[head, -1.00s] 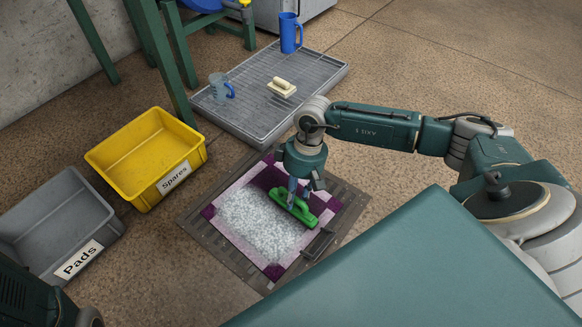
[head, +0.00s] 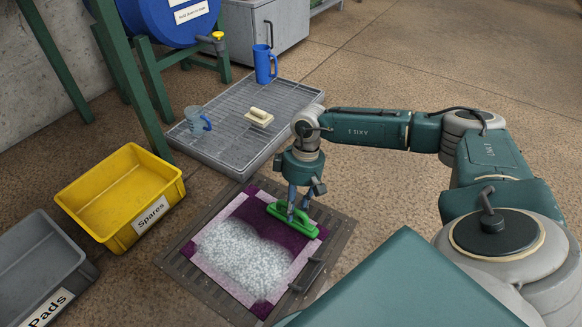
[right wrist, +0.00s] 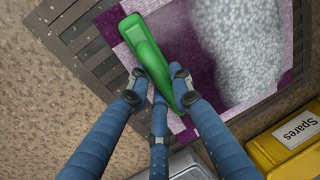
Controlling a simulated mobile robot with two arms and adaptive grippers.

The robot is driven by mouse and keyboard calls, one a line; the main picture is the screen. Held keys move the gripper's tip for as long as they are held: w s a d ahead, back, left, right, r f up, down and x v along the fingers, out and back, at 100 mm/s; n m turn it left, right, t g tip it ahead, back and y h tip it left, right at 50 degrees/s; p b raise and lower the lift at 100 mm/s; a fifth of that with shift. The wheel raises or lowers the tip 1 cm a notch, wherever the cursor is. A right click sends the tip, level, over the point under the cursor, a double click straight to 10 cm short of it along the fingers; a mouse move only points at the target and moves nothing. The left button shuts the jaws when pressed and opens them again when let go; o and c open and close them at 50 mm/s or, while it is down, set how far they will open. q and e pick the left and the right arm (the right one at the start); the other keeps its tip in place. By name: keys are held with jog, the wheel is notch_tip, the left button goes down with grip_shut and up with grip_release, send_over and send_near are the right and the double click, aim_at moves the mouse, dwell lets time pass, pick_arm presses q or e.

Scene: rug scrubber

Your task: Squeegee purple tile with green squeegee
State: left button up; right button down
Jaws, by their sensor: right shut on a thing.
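The purple tile (head: 245,208) lies flat in a dark slatted frame on the floor, with paler and darker purple patches. White foam (head: 240,258) covers its middle and front; the back and right parts show bare purple. The green squeegee (head: 293,222) sits over the tile's back right part, at the edge of the bare area. My right gripper (head: 293,203) is shut on the squeegee's handle from above. In the right wrist view the fingers (right wrist: 158,88) close around the green squeegee (right wrist: 140,40), beside the foam.
A yellow Spares bin (head: 120,200) and a grey Pads bin (head: 40,265) stand left of the tile. A metal grate tray (head: 225,130) behind holds a clear jug (head: 195,117), a brush (head: 260,117) and a blue jug (head: 264,65).

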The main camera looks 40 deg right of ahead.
jog(key=shift+d, duration=0.55)
notch_tip(320, 180, up, 5)
jog(key=p, duration=0.3)
jog(key=shift+a+f+p, duration=0.1)
jog(key=shift+f+p, duration=0.05)
jog(key=shift+p, duration=0.25)
jog(key=shift+f, duration=0.1)
